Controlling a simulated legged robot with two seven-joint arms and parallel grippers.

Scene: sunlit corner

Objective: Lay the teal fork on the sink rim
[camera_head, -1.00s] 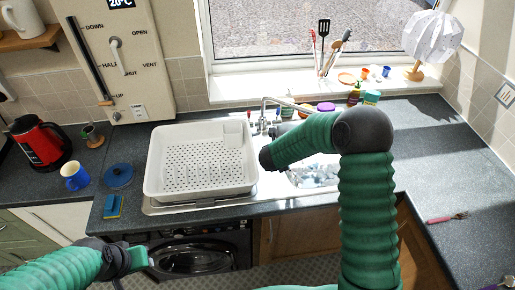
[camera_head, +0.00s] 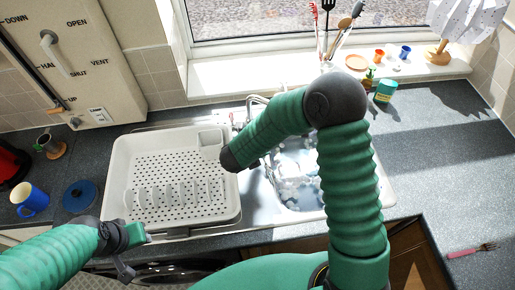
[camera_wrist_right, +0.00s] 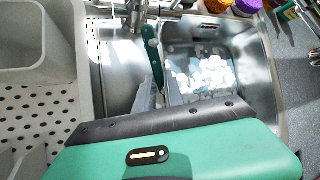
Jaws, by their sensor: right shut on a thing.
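The teal fork (camera_wrist_right: 151,42) shows in the right wrist view as a teal handle reaching past my right fingertips, over the ridge between drainer and basin. My right gripper (camera_wrist_right: 148,97) is shut on it; its fingers hide the rest of the fork. I cannot tell whether the fork touches the steel. In the head view my right forearm hides that gripper and the fork. The steel sink (camera_head: 258,202) has its rim around the basin, right of the white rack. My left gripper (camera_head: 138,236) is near the rack's front left corner; its jaws are unclear.
The white dish rack (camera_head: 120,165) stands left of the basin. The tap (camera_head: 258,101) is behind the sink. A blue mug (camera_head: 32,200) and blue lid (camera_head: 80,196) are at the left. A pink fork (camera_head: 470,250) lies on the right counter, which has free room.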

